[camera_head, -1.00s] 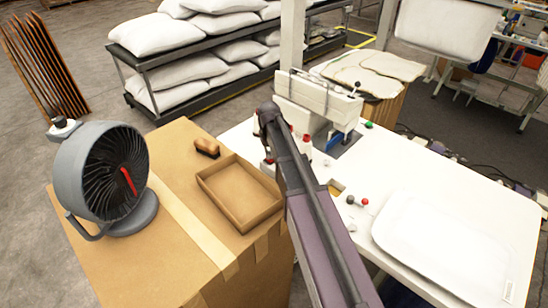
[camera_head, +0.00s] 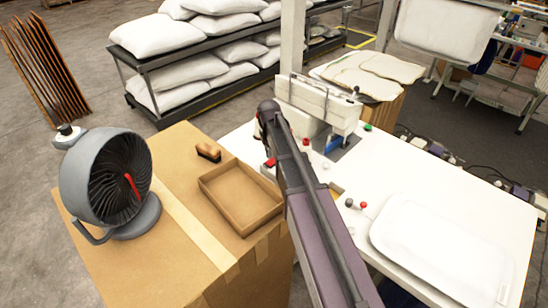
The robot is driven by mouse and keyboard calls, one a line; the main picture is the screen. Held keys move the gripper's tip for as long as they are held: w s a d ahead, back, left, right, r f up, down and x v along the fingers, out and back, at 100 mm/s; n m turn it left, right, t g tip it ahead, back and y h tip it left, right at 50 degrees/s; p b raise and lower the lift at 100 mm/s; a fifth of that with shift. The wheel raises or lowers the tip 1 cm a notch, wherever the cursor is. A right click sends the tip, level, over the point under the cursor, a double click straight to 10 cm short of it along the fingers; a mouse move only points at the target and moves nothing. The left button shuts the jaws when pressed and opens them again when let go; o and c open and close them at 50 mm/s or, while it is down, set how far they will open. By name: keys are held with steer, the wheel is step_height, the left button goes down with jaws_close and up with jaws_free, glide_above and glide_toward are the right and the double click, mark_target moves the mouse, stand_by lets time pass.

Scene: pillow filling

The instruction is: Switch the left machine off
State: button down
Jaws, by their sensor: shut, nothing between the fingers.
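A white machine (camera_head: 318,101) with a long upper body stands at the back of the white table, right of my raised arm. A small red button (camera_head: 306,142) shows at its front left, and a green button (camera_head: 367,127) at its right. A blue part (camera_head: 333,144) is low on its front. My arm crosses the middle of the view and hides part of the table and the machine's left side. My gripper is hidden behind the arm. I cannot tell whether a second machine stands there. Another red part (camera_head: 270,163) shows just left of the arm.
A grey fan (camera_head: 104,176) and an open cardboard tray (camera_head: 240,228) with a brush (camera_head: 208,152) beside it stand on a large box at left. A white pillow (camera_head: 440,255) lies on the table (camera_head: 470,180) at right, near small red and grey knobs (camera_head: 356,204).

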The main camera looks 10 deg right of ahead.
mark_target(270, 163)
steer(key=shift+r+p, duration=1.9)
steer(key=shift+r, duration=0.2)
